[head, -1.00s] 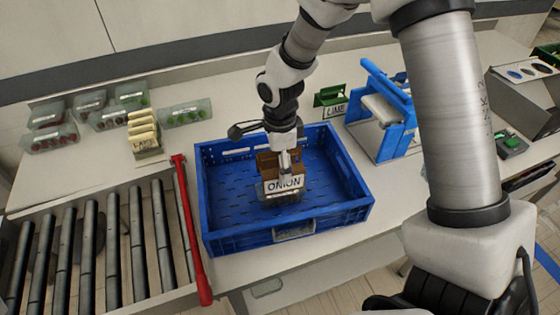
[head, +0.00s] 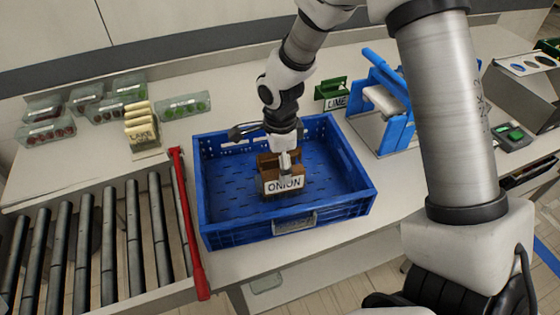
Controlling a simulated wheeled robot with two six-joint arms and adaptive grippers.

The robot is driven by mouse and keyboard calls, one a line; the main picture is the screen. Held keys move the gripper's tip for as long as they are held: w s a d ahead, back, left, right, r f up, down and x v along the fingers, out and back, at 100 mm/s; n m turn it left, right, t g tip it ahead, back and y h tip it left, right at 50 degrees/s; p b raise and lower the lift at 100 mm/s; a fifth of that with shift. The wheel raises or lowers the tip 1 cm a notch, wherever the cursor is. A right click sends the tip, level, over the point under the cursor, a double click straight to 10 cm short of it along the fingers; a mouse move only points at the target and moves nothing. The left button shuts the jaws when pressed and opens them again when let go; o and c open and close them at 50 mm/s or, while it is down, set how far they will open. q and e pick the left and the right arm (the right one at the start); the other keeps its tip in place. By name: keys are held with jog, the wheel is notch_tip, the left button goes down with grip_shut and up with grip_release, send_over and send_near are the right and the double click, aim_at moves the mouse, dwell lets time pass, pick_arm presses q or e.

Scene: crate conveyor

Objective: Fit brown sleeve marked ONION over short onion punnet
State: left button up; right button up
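My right gripper (head: 285,162) reaches down from above at the sleeve's front wall, just over the label. One fingertip shows against that wall and the other is hidden; it looks shut on the sleeve. The short onion punnet cannot be made out now; the sleeve covers its place. My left gripper is not in view.
A green LIME holder (head: 333,91) and a blue-framed device (head: 378,110) stand behind right. A red bar (head: 187,222) and rollers (head: 133,235) lie left. The crate floor around the sleeve is clear.

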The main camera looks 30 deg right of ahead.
jog(key=shift+f, duration=0.15)
dwell(0.3)
jog(key=shift+f+b, duration=1)
jog(key=shift+f, duration=0.2)
jog(key=shift+f+b, duration=0.8)
jog(key=shift+f, duration=0.3)
jog(key=o, duration=0.7)
jog(key=shift+r, duration=0.1)
jog(key=shift+r+p, duration=2.75)
jog(key=shift+r, duration=0.7)
